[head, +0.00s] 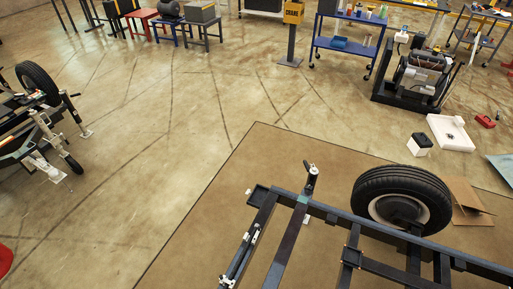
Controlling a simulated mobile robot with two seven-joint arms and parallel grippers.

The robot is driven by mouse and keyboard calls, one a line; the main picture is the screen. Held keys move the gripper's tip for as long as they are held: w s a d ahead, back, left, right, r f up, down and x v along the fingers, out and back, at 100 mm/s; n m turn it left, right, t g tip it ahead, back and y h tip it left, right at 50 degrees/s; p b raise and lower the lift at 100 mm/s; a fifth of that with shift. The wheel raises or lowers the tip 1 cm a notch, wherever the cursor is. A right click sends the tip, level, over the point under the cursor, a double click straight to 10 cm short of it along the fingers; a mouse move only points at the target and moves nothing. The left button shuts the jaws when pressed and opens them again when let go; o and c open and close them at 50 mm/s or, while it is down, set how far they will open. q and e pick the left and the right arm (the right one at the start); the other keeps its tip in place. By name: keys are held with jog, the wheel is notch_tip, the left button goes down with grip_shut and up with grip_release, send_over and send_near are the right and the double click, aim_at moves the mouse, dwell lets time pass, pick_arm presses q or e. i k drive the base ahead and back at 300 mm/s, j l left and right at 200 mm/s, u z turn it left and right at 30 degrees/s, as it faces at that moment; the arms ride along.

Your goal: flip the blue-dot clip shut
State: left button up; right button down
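A dark metal trailer frame (345,220) runs across the lower right over a brown mat. A pair of silver-and-dark rods (240,256) lies along its left beam, with small light fittings at the ends. A small upright black-and-silver part (311,178) stands on the frame's rear beam, above a greenish patch. I cannot make out a blue dot or tell which fitting is the clip, nor whether it is open or shut. Neither of my grippers is in view.
A wheel (401,200) stands at the frame's right, near a cardboard sheet (466,196). A white tray (450,132) and black-and-white box (419,145) lie beyond. A blue cart (348,46) stands at the back. Open floor (165,150) lies left of the mat.

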aim_at(259, 229)
jog(key=k+l+u, duration=0.2)
jog(key=l, duration=0.15)
jog(key=i+j+z, duration=1.4)
jog(key=j+z, duration=0.15)
jog(key=j, duration=0.35)
